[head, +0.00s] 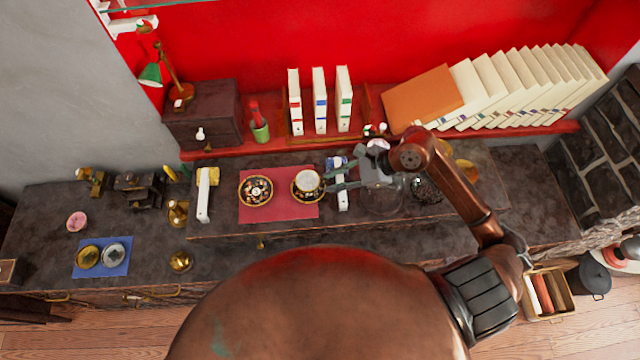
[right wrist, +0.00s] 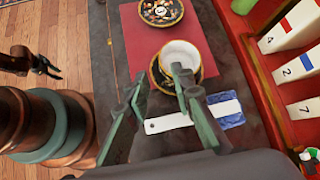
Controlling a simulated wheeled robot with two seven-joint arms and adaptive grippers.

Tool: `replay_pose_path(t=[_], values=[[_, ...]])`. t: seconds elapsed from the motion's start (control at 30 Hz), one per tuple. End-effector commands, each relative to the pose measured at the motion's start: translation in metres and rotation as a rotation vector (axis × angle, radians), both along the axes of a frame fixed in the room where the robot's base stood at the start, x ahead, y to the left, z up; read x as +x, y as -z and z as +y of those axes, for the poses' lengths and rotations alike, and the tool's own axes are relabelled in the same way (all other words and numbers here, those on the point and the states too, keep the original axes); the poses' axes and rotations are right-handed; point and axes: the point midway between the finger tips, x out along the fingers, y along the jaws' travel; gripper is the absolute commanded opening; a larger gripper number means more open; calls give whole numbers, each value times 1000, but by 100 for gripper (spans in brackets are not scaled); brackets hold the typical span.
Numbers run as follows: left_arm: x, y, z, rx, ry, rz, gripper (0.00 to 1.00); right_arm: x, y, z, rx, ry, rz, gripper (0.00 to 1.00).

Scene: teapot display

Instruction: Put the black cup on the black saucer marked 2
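A cup (head: 308,180) with a pale inside stands on the right-hand dark patterned saucer (head: 306,201) on a red mat. The cup also shows in the right wrist view (right wrist: 181,53), on its gold-rimmed saucer (right wrist: 207,76). The left-hand dark saucer (head: 255,191) is empty and has a small white mark in its middle, too small to read. It also shows in the right wrist view (right wrist: 160,12). My right gripper (head: 330,176) is open beside the cup's right side, its fingers apart and one tip overlapping the cup's rim in the wrist view. My left gripper (right wrist: 52,68) is small, over the floor.
A white bar with a blue end (head: 340,185) lies right of the mat, beneath the right gripper. Another white bar (head: 204,195) lies left of it. Upright books (head: 319,100) stand on the red shelf behind. The red mat (head: 280,212) is clear in front.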

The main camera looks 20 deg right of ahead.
Motion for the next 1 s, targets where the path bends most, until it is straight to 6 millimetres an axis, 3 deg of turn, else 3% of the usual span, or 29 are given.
replay_pose_path(t=[0.3, 1.0], values=[[-1, 2, 0, 0, 0, 1, 31, -11, -21, -18, 0, -1, 1, 22], [-1, 2, 0, 0, 1, 1, 31, -11, -21, -18, 1, 0, 0, 22]])
